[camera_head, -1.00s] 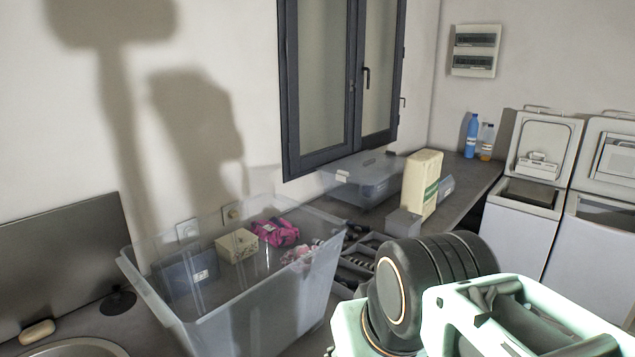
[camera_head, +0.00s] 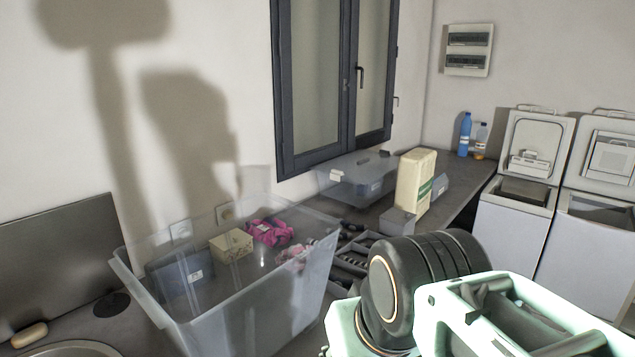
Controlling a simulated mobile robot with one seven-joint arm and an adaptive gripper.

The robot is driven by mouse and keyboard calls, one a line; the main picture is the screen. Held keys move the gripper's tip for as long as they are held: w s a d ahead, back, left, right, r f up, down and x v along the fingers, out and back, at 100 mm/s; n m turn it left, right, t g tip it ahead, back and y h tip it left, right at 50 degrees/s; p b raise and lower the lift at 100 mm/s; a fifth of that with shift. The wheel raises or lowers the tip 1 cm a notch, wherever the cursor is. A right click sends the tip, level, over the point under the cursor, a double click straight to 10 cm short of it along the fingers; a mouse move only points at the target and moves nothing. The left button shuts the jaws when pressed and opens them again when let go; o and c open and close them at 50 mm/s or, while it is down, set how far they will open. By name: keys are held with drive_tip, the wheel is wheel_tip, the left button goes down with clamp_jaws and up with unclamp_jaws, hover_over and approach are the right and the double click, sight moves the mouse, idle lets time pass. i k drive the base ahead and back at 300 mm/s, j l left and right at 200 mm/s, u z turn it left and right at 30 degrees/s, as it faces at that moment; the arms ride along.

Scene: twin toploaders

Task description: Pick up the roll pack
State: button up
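A tall cream pack with a green band (camera_head: 414,183), which looks like the roll pack, stands upright on the dark counter near the wall below the window. My arm shows at the lower right, with a black ribbed joint and pale green shell parts, in front of the counter. My gripper's fingers cannot be made out in this view. Nothing is seen touching the pack. A small grey box at its lower left covers part of its base.
A large clear bin (camera_head: 235,305) holds a pale box (camera_head: 231,246) and pink items. A lidded clear box (camera_head: 357,181) stands behind the pack. Blue (camera_head: 465,134) and amber (camera_head: 481,140) bottles stand at the counter's far end. Two open toploaders (camera_head: 516,221) stand at the right.

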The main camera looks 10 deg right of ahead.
sight(415, 168)
drive_tip(key=i+l+u, duration=0.1)
drive_tip(key=l, duration=0.65)
drive_tip(key=l+u, duration=0.1)
drive_tip(key=l, duration=0.7)
drive_tip(key=l+u, duration=0.5)
drive_tip(key=l, duration=1.1)
drive_tip(key=i+l+u, duration=0.1)
drive_tip(key=l, duration=0.3)
drive_tip(key=l+u, duration=0.15)
drive_tip(key=l, duration=0.25)
drive_tip(key=i+l+u, duration=0.1)
drive_tip(key=l, duration=0.25)
drive_tip(key=i+l+u, duration=0.15)
drive_tip(key=l, duration=0.25)
drive_tip(key=i+l+u, duration=0.1)
drive_tip(key=l, duration=0.3)
drive_tip(key=i+l+u, duration=0.1)
drive_tip(key=l, duration=0.3)
